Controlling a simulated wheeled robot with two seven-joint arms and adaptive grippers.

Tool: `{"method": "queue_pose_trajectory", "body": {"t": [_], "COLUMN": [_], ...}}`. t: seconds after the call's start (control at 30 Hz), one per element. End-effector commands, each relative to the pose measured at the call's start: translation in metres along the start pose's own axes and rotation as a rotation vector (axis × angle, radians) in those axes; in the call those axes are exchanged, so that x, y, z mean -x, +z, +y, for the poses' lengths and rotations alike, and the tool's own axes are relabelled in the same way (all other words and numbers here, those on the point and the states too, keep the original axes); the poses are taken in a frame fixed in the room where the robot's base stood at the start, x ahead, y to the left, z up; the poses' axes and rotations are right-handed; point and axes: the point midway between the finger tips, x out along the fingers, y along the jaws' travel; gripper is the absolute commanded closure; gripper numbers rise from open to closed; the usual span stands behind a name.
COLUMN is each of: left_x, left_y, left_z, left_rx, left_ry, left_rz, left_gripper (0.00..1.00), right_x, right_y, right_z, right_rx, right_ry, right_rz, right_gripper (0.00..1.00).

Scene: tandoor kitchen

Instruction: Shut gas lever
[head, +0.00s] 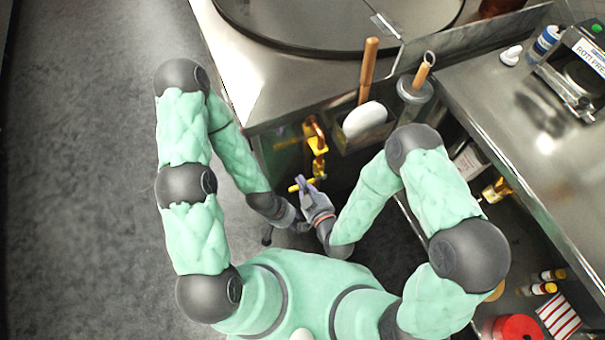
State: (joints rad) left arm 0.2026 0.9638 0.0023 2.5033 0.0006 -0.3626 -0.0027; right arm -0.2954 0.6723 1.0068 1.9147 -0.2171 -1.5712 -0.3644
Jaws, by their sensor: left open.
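The gas lever (296,188) is a small yellow handle, just below a yellow gas fitting (317,145) on the side of the steel tandoor counter. My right gripper (308,187) is right at the lever, its fingers overlapping it from the right. Whether its fingers touch or grip the lever is too small to tell. My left gripper (299,222) is open, just below the lever and close beside the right gripper. Part of it is hidden by the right gripper.
The steel tandoor counter (235,60) is above. A holder (362,140) with a wooden-handled tool (369,70) hangs near the fitting. A steel worktop (540,145) with lower shelves stands at right. Open floor (80,170) lies at left.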

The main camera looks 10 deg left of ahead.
Motion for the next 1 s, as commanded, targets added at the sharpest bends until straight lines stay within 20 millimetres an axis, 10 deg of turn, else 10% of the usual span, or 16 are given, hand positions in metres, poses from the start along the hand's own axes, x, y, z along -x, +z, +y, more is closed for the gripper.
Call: {"method": "queue_pose_trajectory", "body": {"t": [0.5, 1.0], "left_x": [0.0, 0.002], "left_y": [0.0, 0.0], "left_z": [0.0, 0.001], "left_rx": [0.0, 0.0], "left_ry": [0.0, 0.0], "left_rz": [0.0, 0.0], "left_gripper": [0.56, 0.56], "right_x": [0.014, 0.015], "right_y": [-0.058, -0.06], "right_z": [-0.003, 0.002], "right_rx": [0.001, -0.013], "right_ry": [0.0, 0.01], "right_rz": [0.001, -0.027], "right_gripper": [1.0, 1.0]}}
